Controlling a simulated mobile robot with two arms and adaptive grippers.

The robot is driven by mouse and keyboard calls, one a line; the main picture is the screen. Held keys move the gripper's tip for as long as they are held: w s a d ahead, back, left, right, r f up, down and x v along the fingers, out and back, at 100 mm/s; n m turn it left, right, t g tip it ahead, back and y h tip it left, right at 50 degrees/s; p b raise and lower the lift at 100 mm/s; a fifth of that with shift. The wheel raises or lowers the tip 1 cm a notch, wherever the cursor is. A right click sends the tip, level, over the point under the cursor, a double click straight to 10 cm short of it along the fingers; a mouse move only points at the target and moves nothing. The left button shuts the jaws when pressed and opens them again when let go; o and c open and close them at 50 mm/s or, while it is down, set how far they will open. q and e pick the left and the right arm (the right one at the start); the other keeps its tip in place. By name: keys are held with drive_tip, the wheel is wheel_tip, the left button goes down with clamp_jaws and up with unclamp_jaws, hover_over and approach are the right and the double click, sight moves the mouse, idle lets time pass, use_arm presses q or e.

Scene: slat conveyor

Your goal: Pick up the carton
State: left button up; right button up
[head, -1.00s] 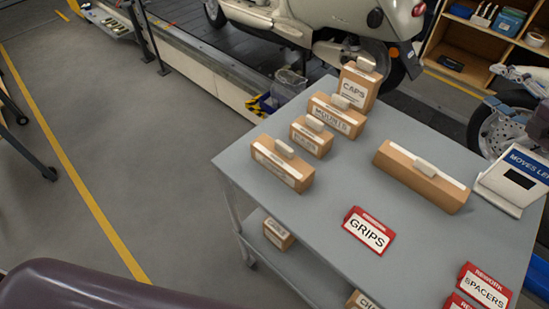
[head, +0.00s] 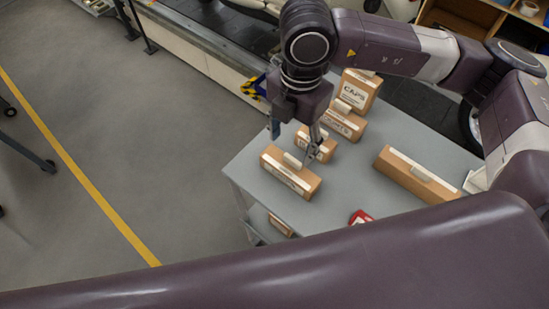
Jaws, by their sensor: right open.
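Several brown cartons with white labels and light grips on top stand on a grey table (head: 253,160). The front-left carton (head: 292,178) has a label too blurred to read. Behind it stand a small carton (head: 326,149), a middle carton (head: 345,123) and a taller carton marked CAPS (head: 358,92). A long carton (head: 412,176) lies to the right. My right gripper (head: 294,138) is open, pointing down, with its fingers above and behind the front-left carton. One finger partly hides the small carton. I cannot tell whether it touches. My left gripper is out of view.
A red sign (head: 360,217) is partly hidden by my own arm across the bottom. Another carton (head: 280,225) sits on the table's lower shelf. The conveyor (head: 215,48) runs behind the table. Open floor (head: 130,120) lies to the left.

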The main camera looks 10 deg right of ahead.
sight(292, 159)
drive_tip(key=shift+s+d+f+p, duration=0.15)
drive_tip(key=shift+f+p, duration=0.1)
drive_tip(key=shift+f, duration=0.3)
drive_tip(key=shift+w+d+f+p, duration=0.1)
drive_tip(key=shift+f+p, duration=0.1)
drive_tip(key=shift+f, duration=0.7)
wheel_tip(292, 159, down, 4)
drive_tip(key=p, duration=0.3)
drive_tip(key=shift+d+f, duration=0.1)
drive_tip(key=shift+f, duration=0.05)
drive_tip(key=shift+w+f, duration=0.2)
drive_tip(key=shift+f, duration=0.1)
drive_tip(key=c, duration=1.5)
drive_tip(key=shift+r, duration=0.15)
